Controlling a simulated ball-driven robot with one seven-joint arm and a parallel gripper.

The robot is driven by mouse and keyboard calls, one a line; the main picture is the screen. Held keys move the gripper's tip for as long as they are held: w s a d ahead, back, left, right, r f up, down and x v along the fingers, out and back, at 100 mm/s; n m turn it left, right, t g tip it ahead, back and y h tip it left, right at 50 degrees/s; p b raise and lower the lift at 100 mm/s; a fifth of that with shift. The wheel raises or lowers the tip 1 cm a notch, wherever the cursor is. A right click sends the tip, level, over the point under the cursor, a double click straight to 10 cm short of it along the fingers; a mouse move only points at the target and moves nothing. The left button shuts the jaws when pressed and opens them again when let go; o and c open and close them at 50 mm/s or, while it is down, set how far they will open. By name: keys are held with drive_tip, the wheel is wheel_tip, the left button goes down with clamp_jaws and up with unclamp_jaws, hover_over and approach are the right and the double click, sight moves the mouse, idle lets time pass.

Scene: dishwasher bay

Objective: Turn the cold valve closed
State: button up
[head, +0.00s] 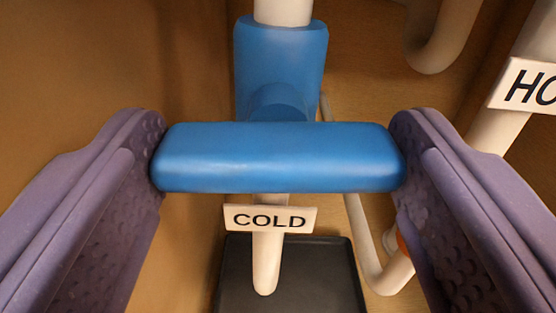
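The cold valve is blue, with a round body (281,55) on a pale vertical pipe and a wide bar handle (278,158) in front of it. The handle lies level across the picture, crosswise to the pipe. A white sign reading COLD (270,219) hangs just below it. My gripper (278,150) has one purple ribbed finger at each end of the handle. Both finger pads appear to touch the handle ends, with the handle held between them near the fingertips.
A sign reading HO, cut off by the picture edge (526,86), is on a pale slanted pipe at right. A curved pale pipe (432,45) is at upper right. A black tray (325,275) lies below. A brown wall (80,70) is at left.

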drive_tip(key=shift+m, duration=0.5)
drive_tip(key=o, duration=1)
drive_tip(key=s+p, duration=0.3)
drive_tip(key=s, duration=0.4)
drive_tip(key=shift+s, duration=0.4)
